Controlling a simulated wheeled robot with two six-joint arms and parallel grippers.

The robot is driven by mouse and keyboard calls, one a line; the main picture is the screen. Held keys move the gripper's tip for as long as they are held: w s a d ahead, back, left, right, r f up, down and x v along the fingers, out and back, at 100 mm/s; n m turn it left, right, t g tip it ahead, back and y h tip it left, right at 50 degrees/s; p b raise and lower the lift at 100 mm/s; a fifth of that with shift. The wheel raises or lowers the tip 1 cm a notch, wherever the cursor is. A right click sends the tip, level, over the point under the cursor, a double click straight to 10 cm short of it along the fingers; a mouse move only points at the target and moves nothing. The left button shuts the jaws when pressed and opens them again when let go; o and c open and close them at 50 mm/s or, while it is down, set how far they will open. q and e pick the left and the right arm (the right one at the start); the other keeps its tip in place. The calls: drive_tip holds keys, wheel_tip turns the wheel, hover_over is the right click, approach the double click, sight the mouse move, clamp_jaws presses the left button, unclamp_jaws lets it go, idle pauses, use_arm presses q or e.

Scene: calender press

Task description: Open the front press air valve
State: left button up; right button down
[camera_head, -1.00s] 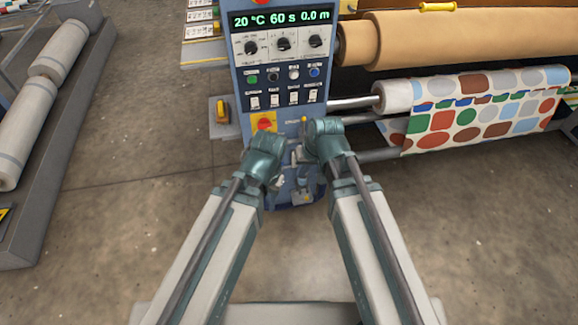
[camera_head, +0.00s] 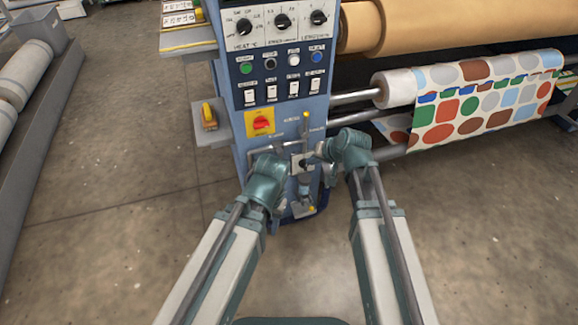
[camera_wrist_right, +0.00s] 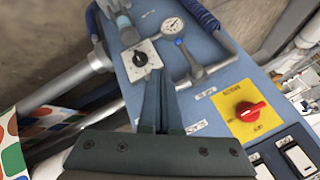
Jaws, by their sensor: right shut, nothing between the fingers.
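The blue press column (camera_head: 240,140) carries air fittings on its lower front. They show as a pale plate with a black knob (camera_head: 303,163), grey pipework and small yellow-ended parts (camera_head: 306,115). The right wrist view shows the black knob (camera_wrist_right: 140,58), a round gauge (camera_wrist_right: 172,25) and a blue-tipped fitting (camera_wrist_right: 180,43). The labels are too small to tell which is the front press valve. My right gripper (camera_head: 318,158) is shut and empty, its fingertips (camera_wrist_right: 160,72) close by the knob plate; contact is unclear. My left gripper (camera_head: 282,203) is low before the column, mostly hidden by its arm.
A red rotary switch (camera_head: 262,123) on a yellow plate sits above the fittings, with rocker switches and dials higher up. A yellow-handled box (camera_head: 208,116) juts out left. Rollers with patterned fabric (camera_head: 480,105) stand at right. The floor in front is clear.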

drive_tip(key=w+a+f+b, duration=0.6)
drive_tip(key=a+f+b, duration=0.1)
drive_tip(key=f+b, duration=0.1)
drive_tip(key=shift+a, duration=0.15)
idle(0.6)
